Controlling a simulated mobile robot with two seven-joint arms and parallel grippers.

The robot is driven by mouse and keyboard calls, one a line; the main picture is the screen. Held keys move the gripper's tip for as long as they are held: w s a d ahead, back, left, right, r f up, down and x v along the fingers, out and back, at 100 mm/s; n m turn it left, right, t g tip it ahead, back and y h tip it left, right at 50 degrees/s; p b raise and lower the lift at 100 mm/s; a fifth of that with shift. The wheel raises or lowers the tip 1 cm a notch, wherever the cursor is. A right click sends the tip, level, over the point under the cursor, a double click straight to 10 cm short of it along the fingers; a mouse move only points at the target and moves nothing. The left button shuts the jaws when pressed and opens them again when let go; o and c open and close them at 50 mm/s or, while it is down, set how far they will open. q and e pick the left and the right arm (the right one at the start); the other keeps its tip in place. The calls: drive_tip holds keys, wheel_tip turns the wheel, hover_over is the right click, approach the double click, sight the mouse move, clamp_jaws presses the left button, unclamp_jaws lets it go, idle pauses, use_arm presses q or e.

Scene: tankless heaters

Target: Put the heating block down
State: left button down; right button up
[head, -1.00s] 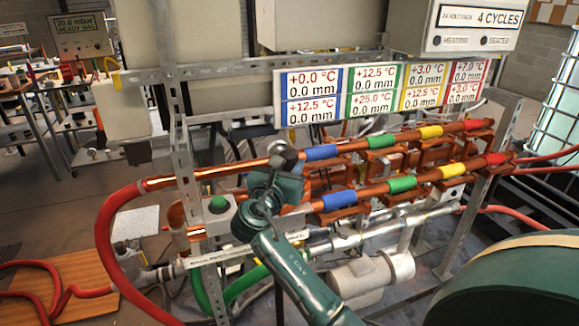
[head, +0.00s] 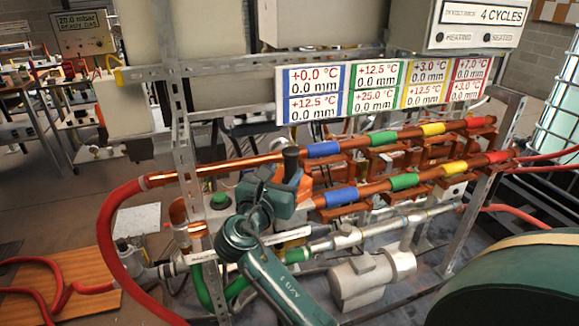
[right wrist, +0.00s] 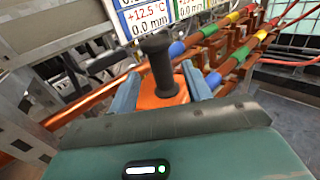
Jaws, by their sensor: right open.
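The heating block is an orange block with an upright black handle. In the head view its handle (head: 291,160) stands by the copper pipes, left of the blue bands, with the orange body partly hidden by my gripper. In the right wrist view the heating block (right wrist: 158,92) sits between my blue-grey fingers. My right gripper (head: 287,192) is open around the block; it also shows in the right wrist view (right wrist: 160,90). I cannot tell whether the fingers touch the block or what it rests on. My left gripper is not in view.
Two copper pipes with blue (head: 322,149), green, yellow and red bands run right on orange supports. A label board (head: 381,90) hangs above. A red hose (head: 110,240) curves at left. A steel upright (head: 186,150) stands left of my gripper. A green button (head: 220,200) is close by.

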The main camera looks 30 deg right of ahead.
drive_tip(key=v, duration=0.6)
drive_tip(key=shift+s+a, duration=0.2)
